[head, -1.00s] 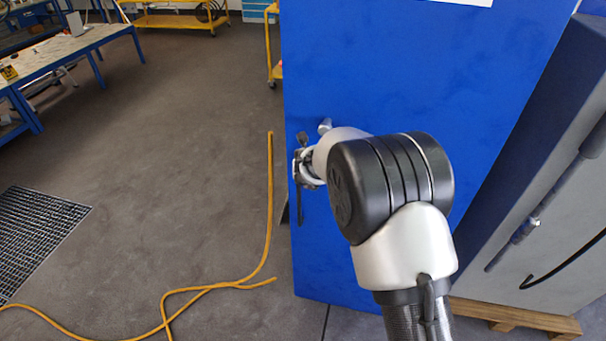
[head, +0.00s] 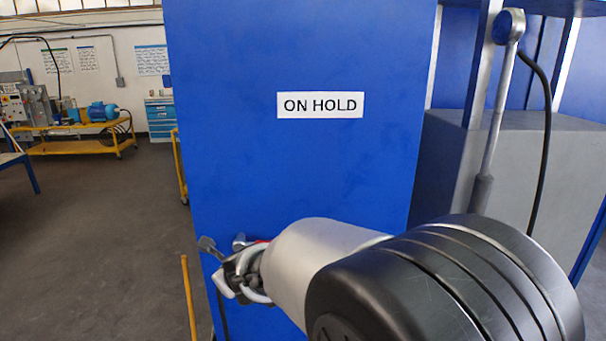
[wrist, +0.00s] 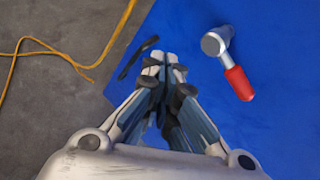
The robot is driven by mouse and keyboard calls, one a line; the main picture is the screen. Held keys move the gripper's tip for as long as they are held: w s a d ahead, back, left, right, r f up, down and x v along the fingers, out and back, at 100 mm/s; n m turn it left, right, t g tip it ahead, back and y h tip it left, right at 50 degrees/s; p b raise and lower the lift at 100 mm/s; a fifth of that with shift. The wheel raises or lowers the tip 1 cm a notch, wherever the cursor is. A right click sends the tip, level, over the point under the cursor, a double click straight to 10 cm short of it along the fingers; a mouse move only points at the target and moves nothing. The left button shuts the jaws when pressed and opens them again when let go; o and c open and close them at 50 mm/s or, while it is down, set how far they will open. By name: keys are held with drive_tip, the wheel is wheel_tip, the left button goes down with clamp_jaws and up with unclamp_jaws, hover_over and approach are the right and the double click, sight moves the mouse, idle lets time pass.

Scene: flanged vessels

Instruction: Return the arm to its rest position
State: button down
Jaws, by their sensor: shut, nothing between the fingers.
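My arm reaches from the lower right of the head view towards the left edge of a blue panel (head: 300,170). My gripper (head: 240,280) is in front of that panel, low and near its left edge. In the wrist view my gripper (wrist: 164,66) has its fingers together with nothing between them. A silver handle with a red grip (wrist: 236,80) is on the blue panel, right of the fingers and apart from them. A small dark piece (wrist: 138,58) shows just left of the fingertips; I cannot tell what it is.
A white "ON HOLD" sign (head: 320,105) is on the panel. A grey block-like unit (head: 575,170) with a rod and black cable stands at right. A yellow hose (head: 189,300) lies on the floor at left. A yellow cart (head: 75,147) is far back; the left floor is mostly clear.

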drive_tip(key=s+d+r+n+g+y+b, duration=0.1)
drive_tip(key=s+d+r+n+b, duration=0.35)
drive_tip(key=s+d+n, duration=0.9)
drive_tip(key=s+d+f+n+g+h, duration=0.1)
drive_tip(key=s+d+f+n+h, duration=0.2)
drive_tip(key=s+d+n, duration=0.3)
drive_tip(key=s+d+f+n+g+h+b, duration=0.1)
drive_tip(key=s+d+n, duration=0.5)
drive_tip(key=s+d, duration=0.7)
wheel_tip(320, 180, down, 4)
drive_tip(key=shift+s+d+r+g+h+b, duration=0.15)
drive_tip(key=shift+s+g+h+b, duration=0.15)
drive_tip(key=shift+g+h, duration=0.5)
